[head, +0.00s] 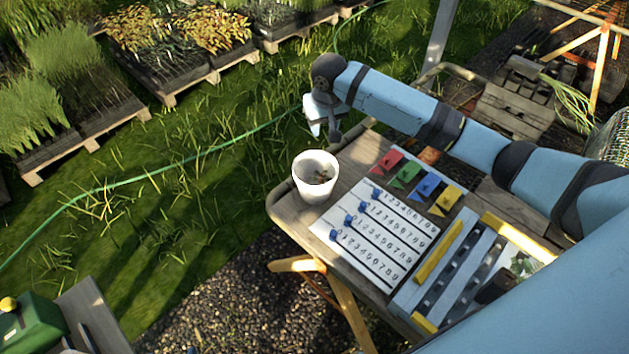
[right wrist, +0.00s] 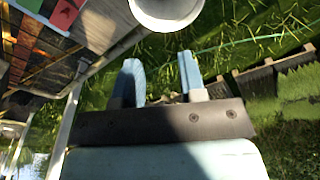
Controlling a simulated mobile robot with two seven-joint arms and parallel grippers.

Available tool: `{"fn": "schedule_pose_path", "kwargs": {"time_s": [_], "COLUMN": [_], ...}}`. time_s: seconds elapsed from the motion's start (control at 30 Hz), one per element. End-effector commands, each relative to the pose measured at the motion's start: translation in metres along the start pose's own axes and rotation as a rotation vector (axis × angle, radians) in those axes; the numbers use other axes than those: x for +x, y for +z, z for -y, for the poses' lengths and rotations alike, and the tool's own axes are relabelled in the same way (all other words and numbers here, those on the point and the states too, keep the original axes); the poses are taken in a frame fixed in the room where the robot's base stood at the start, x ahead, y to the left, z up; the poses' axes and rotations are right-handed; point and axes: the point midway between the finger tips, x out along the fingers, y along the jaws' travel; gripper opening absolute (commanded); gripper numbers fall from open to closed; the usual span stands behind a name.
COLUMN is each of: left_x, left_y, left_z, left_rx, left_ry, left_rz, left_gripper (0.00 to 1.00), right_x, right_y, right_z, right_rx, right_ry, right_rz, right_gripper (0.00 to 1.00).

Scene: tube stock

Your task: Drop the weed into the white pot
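The white pot (head: 316,185) stands upright at the left corner of the wooden table. Something small, dark and brownish shows inside it; I cannot tell whether this is the weed. My right gripper (head: 325,130) is above and behind the pot, pointing down, apart from it. In the right wrist view its two fingers (right wrist: 161,72) are spread, with only grass seen between them. The underside of the pot's picture is cut off at the top edge there, where its white rim (right wrist: 167,22) shows. No weed is clearly seen elsewhere. My left gripper is out of view.
The table holds a white number board (head: 375,235) with blue sliders, several coloured cards (head: 428,184) and a yellow-edged rack (head: 470,270). Plant pallets (head: 185,85) stand on the grass behind. A green hose (head: 150,170) crosses the lawn. A green box (head: 35,325) is at lower left.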

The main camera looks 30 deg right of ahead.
Motion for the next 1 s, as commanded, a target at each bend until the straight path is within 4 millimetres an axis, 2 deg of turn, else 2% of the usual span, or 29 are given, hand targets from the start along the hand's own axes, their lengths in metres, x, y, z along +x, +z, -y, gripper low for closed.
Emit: {"fn": "schedule_pose_path", "kwargs": {"time_s": [0.03,0.2,0.4,0.87,1.0], "left_x": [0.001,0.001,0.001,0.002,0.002], "left_y": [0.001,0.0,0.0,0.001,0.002], "left_z": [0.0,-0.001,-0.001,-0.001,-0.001], "left_rx": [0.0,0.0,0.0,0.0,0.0], "left_ry": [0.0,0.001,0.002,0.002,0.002], "left_rz": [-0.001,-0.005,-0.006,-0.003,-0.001], "left_gripper": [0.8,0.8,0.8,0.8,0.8], "right_x": [-0.012,-0.043,-0.061,-0.063,-0.053], "right_y": [0.0,0.0,0.0,0.0,0.006], "right_z": [0.0,0.0,0.0,0.0,0.007], "right_rx": [0.0,0.0,0.0,0.0,-0.015], "right_ry": [-0.001,-0.001,0.0,0.0,-0.02], "right_rz": [-0.004,-0.002,0.0,0.001,-0.008], "right_gripper": [0.37,0.37,0.37,0.37,0.37]}}
